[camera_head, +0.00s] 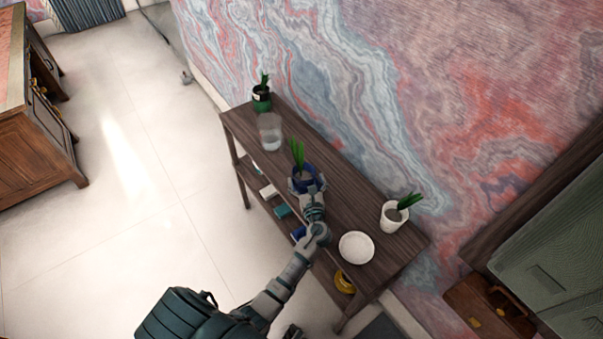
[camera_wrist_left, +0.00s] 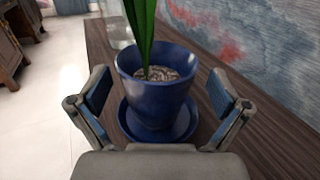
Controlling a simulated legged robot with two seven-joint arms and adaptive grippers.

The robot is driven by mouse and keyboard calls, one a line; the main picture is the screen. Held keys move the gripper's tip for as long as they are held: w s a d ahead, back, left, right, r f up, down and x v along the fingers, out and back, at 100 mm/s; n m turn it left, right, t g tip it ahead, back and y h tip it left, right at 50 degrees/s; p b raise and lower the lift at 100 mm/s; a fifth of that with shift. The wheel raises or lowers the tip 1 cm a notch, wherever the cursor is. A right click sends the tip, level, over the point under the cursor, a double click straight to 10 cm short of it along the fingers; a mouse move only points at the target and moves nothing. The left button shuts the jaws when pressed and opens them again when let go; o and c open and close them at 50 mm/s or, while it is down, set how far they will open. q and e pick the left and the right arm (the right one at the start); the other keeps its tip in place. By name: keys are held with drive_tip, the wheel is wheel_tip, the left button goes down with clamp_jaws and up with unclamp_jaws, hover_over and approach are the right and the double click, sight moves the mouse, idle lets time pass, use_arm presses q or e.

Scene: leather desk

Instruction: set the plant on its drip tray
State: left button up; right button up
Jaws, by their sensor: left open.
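The plant (camera_head: 297,154) has long green leaves and stands in a blue pot (camera_wrist_left: 157,101) on the dark wooden shelf unit. In the left wrist view the pot appears upright, within a blue drip tray (camera_wrist_left: 128,124) whose rim shows around its base. The exact contact under the pot is hidden. My left gripper (camera_head: 307,185) reaches the pot from the front. Its fingers are open, one on each side of the pot, with a visible gap on both sides in the left wrist view (camera_wrist_left: 160,100). My right gripper is not seen.
The shelf unit's top (camera_head: 346,208) also holds a clear glass (camera_head: 269,131), a green-potted plant (camera_head: 261,101), a white-potted plant (camera_head: 393,217) and an empty white dish (camera_head: 356,247). The patterned wall runs close behind. Small items sit on the lower shelf.

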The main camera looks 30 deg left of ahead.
use_arm(q)
drive_tip(key=v, duration=0.9)
drive_tip(key=shift+s, duration=0.1)
drive_tip(key=s+a+f+n+g+h, duration=0.3)
drive_tip(key=s+f+n+g+h, duration=0.25)
drive_tip(key=s+f+n, duration=0.65)
drive_tip(key=s+d+n+g+h, duration=0.5)
drive_tip(key=s+d+n+h, duration=0.3)
drive_tip(key=s+n, duration=0.6)
drive_tip(key=s+f, duration=0.3)
drive_tip(key=f, duration=1.3)
drive_tip(key=s+d+f+g+y, duration=0.1)
drive_tip(key=s+f, duration=0.3)
drive_tip(key=f, duration=1.1)
drive_tip(key=shift+f+m, duration=0.3)
drive_tip(key=shift+f, duration=0.05)
